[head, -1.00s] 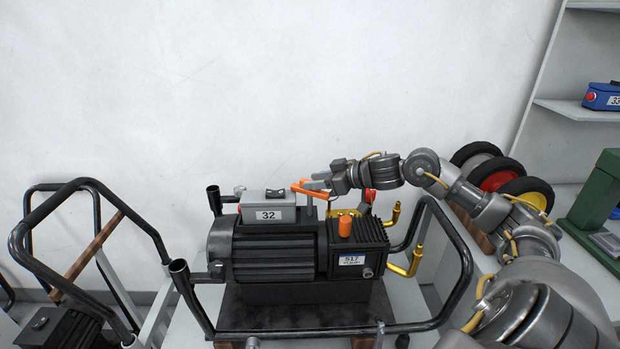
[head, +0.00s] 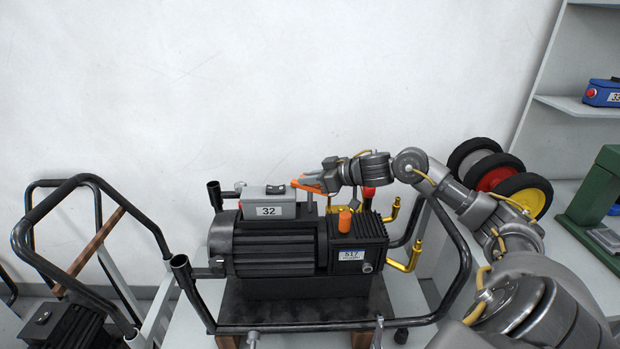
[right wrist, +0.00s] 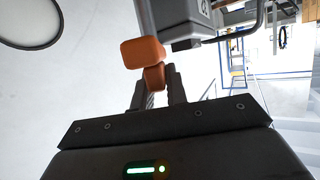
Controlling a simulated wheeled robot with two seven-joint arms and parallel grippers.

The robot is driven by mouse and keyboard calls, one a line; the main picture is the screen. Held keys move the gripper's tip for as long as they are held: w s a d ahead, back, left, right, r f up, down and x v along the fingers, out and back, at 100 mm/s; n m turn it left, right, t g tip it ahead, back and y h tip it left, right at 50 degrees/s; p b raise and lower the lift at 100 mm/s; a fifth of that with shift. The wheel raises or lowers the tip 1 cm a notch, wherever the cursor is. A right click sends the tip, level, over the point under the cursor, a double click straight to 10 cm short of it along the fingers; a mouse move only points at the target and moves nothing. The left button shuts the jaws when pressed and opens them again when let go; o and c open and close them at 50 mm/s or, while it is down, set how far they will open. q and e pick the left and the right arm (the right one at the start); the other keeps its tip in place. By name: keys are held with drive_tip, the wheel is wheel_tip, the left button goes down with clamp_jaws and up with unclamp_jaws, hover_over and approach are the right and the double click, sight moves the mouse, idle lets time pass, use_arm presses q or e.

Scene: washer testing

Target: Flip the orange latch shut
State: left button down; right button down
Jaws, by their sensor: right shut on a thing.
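The orange latch (head: 308,184) sits on top of the motor unit, just right of the grey box labelled 32 (head: 268,206). My right gripper (head: 314,184) reaches it from the right and is shut on it. In the right wrist view the orange latch (right wrist: 148,56) lies at the fingertips, and its lower part is between the fingers of my right gripper (right wrist: 157,85). The fingers partly hide the latch in the head view. My left gripper is not in view.
The black motor (head: 275,250), with an orange cap (head: 345,220), stands inside a black tube frame (head: 462,260). Brass pipes (head: 412,255) and a red knob (head: 369,192) are to its right. Wheels (head: 500,180) and a green machine (head: 595,195) stand farther right.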

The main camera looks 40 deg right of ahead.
drive_tip(key=shift+w+r+n+g+y+p, duration=0.1)
drive_tip(key=shift+r+n+g+y+p, duration=0.1)
drive_tip(key=shift+n+g+y+p, duration=1.1)
drive_tip(key=shift+n+g+y, duration=0.1)
drive_tip(key=shift+n+y, duration=0.8)
drive_tip(key=shift+f+n+g+y, duration=0.15)
drive_tip(key=shift+n+g+y, duration=0.35)
drive_tip(key=shift+n, duration=0.1)
drive_tip(key=c, duration=1.4)
unclamp_jaws()
